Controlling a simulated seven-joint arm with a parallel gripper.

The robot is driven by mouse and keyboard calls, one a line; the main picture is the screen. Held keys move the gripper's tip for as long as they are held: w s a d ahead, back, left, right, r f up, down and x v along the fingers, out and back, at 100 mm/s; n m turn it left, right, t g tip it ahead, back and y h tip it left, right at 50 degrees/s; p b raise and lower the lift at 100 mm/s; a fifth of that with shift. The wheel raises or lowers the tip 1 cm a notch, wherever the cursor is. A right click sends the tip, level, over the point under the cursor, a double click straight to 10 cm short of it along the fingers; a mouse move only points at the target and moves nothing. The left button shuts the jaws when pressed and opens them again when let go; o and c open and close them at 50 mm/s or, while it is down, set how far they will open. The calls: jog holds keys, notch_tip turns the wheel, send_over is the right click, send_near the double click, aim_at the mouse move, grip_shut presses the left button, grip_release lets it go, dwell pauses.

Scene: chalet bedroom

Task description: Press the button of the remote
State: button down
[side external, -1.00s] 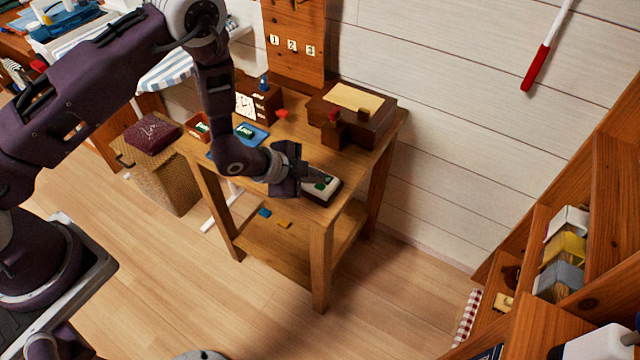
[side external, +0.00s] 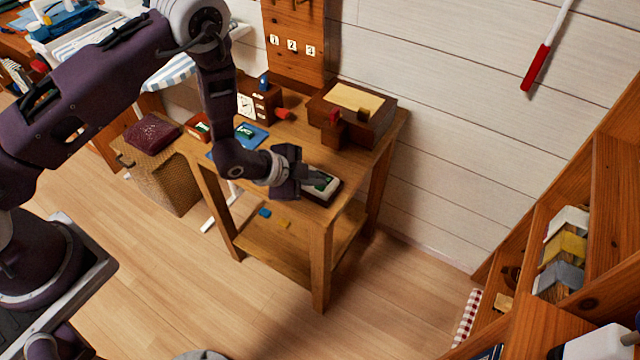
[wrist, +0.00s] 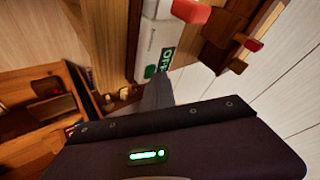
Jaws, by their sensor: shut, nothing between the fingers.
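The remote (side external: 326,189), a pale-topped dark block with green on top, lies on the small wooden table (side external: 368,160) near its front right corner. My gripper (side external: 317,180) is shut and empty, with its fingertips over the remote's top. In the wrist view, the shut fingers (wrist: 158,88) point at a pale face with green lettering, which seems to be the remote (wrist: 146,48). A small green patch shows just beside the fingertips. I cannot tell whether they touch the button, and the fingers and gripper body hide part of the remote.
A brown box (side external: 378,124) with a tan top and red knob stands behind the remote. A clock box (side external: 260,104), a red object (side external: 284,114) and a blue tray (side external: 252,134) are farther left. Small blue and yellow pieces lie on the lower shelf.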

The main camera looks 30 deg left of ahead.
aim_at(316, 189)
dwell(0.4)
jog(key=shift+r, duration=0.8)
jog(key=shift+r, duration=2.5)
